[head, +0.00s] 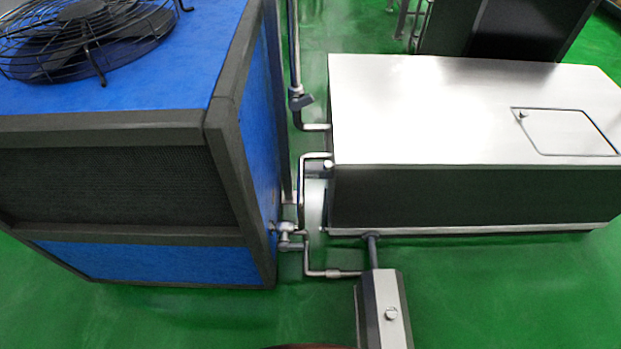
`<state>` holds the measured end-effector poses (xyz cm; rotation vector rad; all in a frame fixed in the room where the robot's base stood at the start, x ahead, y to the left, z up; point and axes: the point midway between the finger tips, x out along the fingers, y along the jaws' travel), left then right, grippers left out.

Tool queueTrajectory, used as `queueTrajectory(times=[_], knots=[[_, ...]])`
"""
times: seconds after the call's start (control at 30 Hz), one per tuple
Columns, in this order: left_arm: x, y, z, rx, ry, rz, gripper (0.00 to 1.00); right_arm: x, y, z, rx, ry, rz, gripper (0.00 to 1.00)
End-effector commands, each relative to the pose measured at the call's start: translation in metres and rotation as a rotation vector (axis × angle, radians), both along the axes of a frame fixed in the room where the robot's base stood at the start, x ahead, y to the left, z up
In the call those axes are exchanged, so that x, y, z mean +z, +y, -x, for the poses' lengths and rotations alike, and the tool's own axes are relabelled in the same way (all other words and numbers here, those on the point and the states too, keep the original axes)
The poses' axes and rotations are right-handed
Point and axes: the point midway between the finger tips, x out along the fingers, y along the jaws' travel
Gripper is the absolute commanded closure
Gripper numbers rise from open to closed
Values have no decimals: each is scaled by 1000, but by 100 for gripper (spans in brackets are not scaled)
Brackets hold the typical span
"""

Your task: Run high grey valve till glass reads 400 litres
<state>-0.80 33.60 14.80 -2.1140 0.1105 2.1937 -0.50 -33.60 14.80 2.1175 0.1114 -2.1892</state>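A grey valve (302,101) with a small dark grey handle sits on the vertical pipe between the blue unit and the steel tank, high in the head view. Lower down, another small valve-like fitting (287,229) joins the pipes beside the blue unit. No level glass with a readable litre mark can be made out. Neither of my grippers is in view.
A large blue unit (200,263) with a caged fan (80,35) fills the left. A steel tank (420,100) with a hatch (565,132) stands right. A narrow steel box (385,310) stands at bottom centre. Green floor (500,290) is clear at lower right.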

Motion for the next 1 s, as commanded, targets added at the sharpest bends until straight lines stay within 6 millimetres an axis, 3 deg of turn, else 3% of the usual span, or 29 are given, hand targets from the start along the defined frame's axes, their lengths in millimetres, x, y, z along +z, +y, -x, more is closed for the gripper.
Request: queueTrajectory(times=[0.33,1.0], knots=[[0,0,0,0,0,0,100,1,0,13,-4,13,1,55],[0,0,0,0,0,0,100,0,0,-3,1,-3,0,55]])
